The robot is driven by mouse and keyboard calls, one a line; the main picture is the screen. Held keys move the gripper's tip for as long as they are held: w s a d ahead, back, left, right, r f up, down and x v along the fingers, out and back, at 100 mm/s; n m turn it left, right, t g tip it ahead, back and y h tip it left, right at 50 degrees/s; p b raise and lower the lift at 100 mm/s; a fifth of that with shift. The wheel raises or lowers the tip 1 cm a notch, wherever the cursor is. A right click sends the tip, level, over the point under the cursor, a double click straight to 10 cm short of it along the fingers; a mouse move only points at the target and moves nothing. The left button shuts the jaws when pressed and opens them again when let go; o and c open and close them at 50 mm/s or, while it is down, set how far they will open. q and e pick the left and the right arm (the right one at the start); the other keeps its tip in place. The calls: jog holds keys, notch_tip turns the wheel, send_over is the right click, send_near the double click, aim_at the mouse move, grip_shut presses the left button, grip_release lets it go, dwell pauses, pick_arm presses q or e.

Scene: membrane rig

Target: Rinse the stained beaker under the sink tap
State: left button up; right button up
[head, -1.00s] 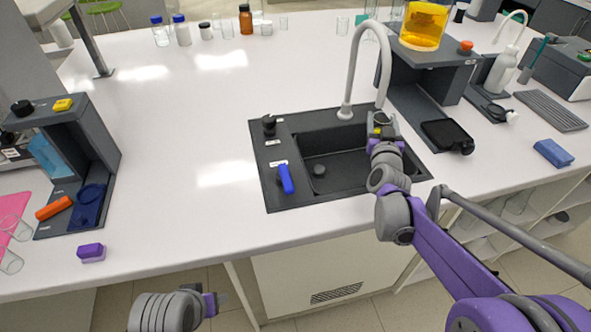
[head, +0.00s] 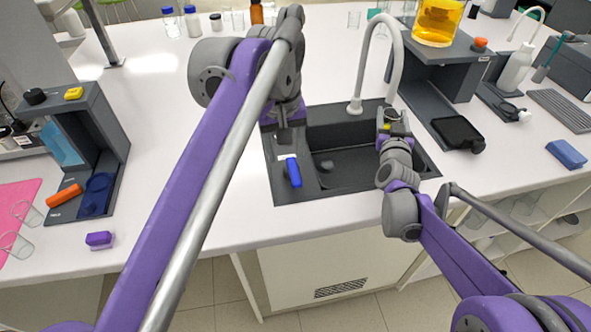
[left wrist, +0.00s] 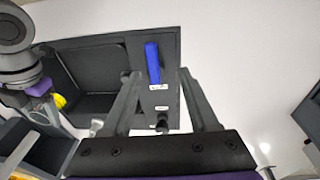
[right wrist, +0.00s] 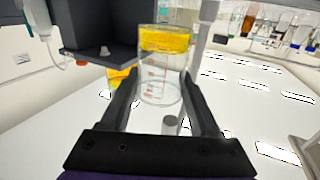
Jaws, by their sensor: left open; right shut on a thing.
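My right gripper (right wrist: 158,85) is shut on the stained beaker (right wrist: 160,80), a clear glass with red marks and a yellow band. In the head view my right gripper (head: 390,125) is over the right side of the black sink (head: 350,170), near the grey gooseneck tap (head: 362,70). My left gripper (head: 287,132) is open and empty above the sink's left ledge. In the left wrist view, the blue lever (left wrist: 152,62) shows between its fingers (left wrist: 158,75), with a black knob (left wrist: 162,126) nearby. The left arm hides the knob in the head view.
A dark stand (head: 440,90) with an amber vessel (head: 438,22) stands right of the sink. A stand with an orange object (head: 63,195) and a purple block (head: 99,240) are at the left. Bottles line the back. The left arm crosses the bench.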

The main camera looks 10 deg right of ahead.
aim_at(295, 176)
pick_arm(q)
jog(key=shift+g+y, duration=0.3)
jog(key=shift+g, duration=0.5)
jog(key=shift+w+d+r, duration=1.15)
jog(key=shift+w, duration=0.1)
jog(key=shift+f, duration=0.15)
notch_tip(295, 176, down, 12)
jog(key=shift+r, duration=0.15)
grip_shut()
dwell(0.3)
